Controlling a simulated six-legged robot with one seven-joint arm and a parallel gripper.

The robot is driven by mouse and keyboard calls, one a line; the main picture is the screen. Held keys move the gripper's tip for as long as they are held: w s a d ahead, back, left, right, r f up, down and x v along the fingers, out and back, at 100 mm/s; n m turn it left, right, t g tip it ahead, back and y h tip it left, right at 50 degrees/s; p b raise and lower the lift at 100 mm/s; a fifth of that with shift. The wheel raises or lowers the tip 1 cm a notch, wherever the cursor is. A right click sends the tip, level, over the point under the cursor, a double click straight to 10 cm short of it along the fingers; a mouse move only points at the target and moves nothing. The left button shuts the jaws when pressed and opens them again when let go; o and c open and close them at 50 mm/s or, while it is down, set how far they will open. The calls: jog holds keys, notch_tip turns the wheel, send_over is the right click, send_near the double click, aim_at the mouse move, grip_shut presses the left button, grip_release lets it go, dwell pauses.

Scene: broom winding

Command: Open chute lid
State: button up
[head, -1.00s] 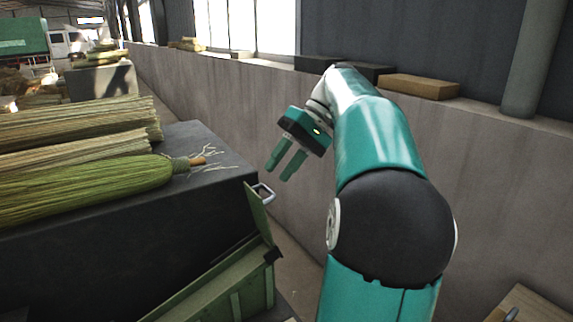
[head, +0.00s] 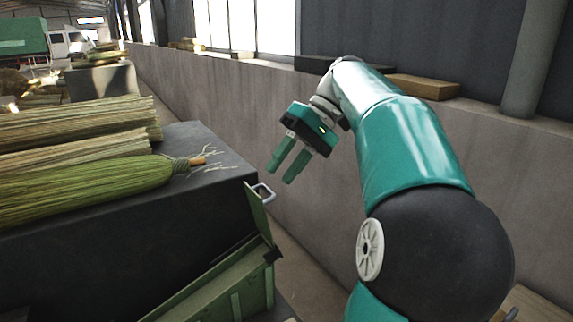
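The green chute (head: 236,284) is at the bottom centre, against the dark bench. Its green lid (head: 258,213) stands raised and tilted along the bench side. A light metal handle (head: 265,192) sticks out from the lid's upper right corner. My gripper (head: 280,175) hangs in the air just above and right of the handle in the picture, fingers pointing down and left. Its two teal fingers are apart with a gap between them and nothing in it. It does not appear to touch the handle. The inside of the chute is mostly hidden.
Straw bundles (head: 75,140) and a green broom head (head: 90,190) lie on the dark bench (head: 200,215) at left. A concrete wall (head: 220,110) runs behind my gripper, with wooden boards (head: 422,87) on its ledge. A narrow floor gap lies between bench and wall.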

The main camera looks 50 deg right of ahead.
jog(key=shift+s+a+r, duration=0.2)
jog(key=shift+s+a, duration=0.1)
jog(key=shift+s, duration=0.05)
dwell(0.6)
